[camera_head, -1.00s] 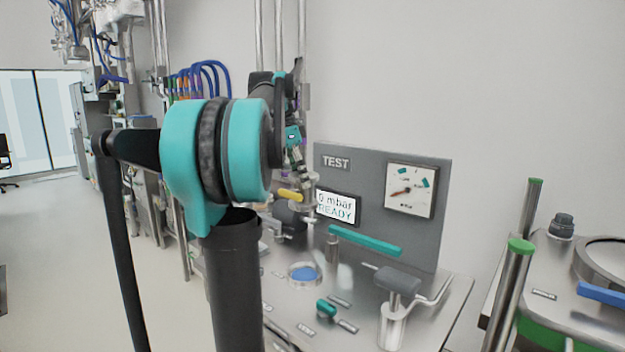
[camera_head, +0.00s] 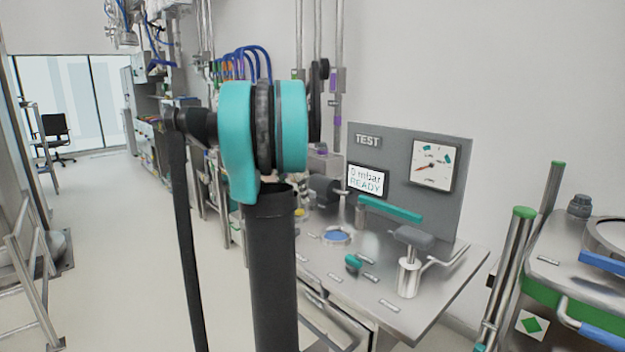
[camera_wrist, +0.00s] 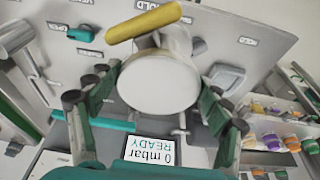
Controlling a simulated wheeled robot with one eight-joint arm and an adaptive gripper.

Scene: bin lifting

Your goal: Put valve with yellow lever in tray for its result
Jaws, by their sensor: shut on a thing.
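The valve has a pale round body (camera_wrist: 158,82) and a yellow lever (camera_wrist: 145,22), both in the wrist view. My gripper (camera_wrist: 160,95) is shut on the body, with one dark green finger on each side. The lever points away from my palm and is clear of the fingers. In the head view my own arm hides my gripper and most of the valve; a small yellow patch (camera_head: 300,212) shows beside the arm. The test screen (camera_head: 366,180) reads "0 mbar READY"; it also shows upside down in the wrist view (camera_wrist: 150,151). I cannot make out which tray belongs to which result.
The steel test bench (camera_head: 425,310) carries a ring with a blue centre (camera_head: 337,236), a small teal-handled part (camera_head: 353,262) and a clamp post (camera_head: 408,275). A teal bar (camera_head: 390,208) stands before the grey panel (camera_head: 440,215). Open floor (camera_head: 120,230) lies left.

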